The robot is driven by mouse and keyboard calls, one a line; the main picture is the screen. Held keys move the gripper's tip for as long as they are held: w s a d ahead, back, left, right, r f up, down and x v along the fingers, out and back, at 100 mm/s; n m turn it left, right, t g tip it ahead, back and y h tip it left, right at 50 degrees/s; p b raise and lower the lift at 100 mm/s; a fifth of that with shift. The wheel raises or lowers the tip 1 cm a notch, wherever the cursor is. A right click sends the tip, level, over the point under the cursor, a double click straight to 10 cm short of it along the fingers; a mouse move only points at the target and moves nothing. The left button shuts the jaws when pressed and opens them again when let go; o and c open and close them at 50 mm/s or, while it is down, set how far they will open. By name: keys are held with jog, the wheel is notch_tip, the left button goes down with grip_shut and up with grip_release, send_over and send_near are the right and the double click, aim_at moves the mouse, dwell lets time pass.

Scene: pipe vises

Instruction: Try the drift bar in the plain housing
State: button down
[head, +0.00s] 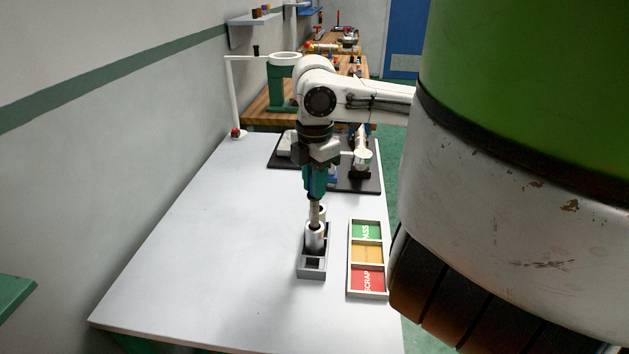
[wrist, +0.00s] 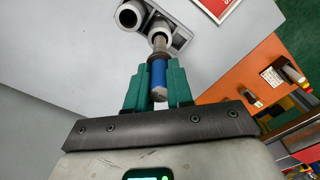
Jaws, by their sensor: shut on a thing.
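My gripper (head: 314,190) has teal fingers shut on the drift bar (head: 315,213), which points down and is close to upright. In the wrist view, the bar's blue handle (wrist: 158,73) sits between the fingers. Two pale metal cylindrical housings stand in a grey rack (head: 312,272). The bar's lower end meets the top of the nearer housing (head: 314,240) in the head view. I cannot tell how far it is inside the bore. I cannot tell which housing is plain.
A tray (head: 349,258) right of the rack has green, amber and red compartments, with PASS and SCRAP lettering. A black board (head: 363,188) with a fixture lies behind. A white stand (head: 237,100) rises at the back left. The table's left and front are clear.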

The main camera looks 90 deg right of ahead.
aim_at(315, 201)
jog(key=shift+f+b, duration=1)
jog(key=shift+f, duration=0.45)
dwell(1.3)
jog(key=c, duration=1.3)
grip_release()
